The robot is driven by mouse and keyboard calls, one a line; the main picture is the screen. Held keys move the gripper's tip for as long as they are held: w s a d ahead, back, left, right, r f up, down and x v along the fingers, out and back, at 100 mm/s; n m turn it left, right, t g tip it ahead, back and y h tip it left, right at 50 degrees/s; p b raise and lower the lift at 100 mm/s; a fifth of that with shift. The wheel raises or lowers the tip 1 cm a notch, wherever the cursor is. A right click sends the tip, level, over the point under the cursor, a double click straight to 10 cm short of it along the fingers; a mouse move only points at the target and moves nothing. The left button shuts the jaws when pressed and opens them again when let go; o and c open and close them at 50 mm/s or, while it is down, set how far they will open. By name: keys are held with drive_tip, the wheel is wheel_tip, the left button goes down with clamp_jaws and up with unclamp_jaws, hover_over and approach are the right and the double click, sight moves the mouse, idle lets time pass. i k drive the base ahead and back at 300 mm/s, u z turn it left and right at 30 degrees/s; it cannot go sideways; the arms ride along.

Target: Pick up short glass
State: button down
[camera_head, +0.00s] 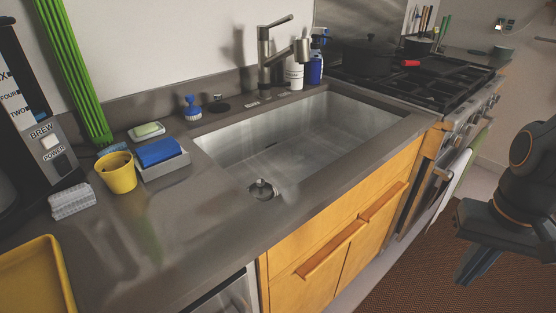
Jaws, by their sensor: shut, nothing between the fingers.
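I cannot make out a short glass for certain in this view. A yellow cup (117,173) stands on the left counter, and it looks opaque. A small metal piece (262,189) sits at the front edge of the sink; it looks like a strainer or stopper. My gripper (472,270) is at the right edge, hanging above the floor mat in front of the stove. It is shut and empty, well away from the counter. Part of my dark arm shows above it.
The sink (290,140) is set into the grey counter (190,240). A coffee maker (40,130), a blue sponge in a holder (165,160) and a yellow tray (35,280) stand left. Bottles (293,73) stand behind the sink. A black pot (367,57) sits on the stove (430,80).

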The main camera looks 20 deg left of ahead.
sight(299, 149)
drive_tip(key=u, duration=2.05)
drive_tip(key=k, duration=0.7)
drive_tip(key=z, duration=0.9)
drive_tip(key=i, duration=1)
drive_tip(key=u, duration=0.05)
drive_tip(key=k, duration=0.5)
drive_tip(key=z, duration=0.45)
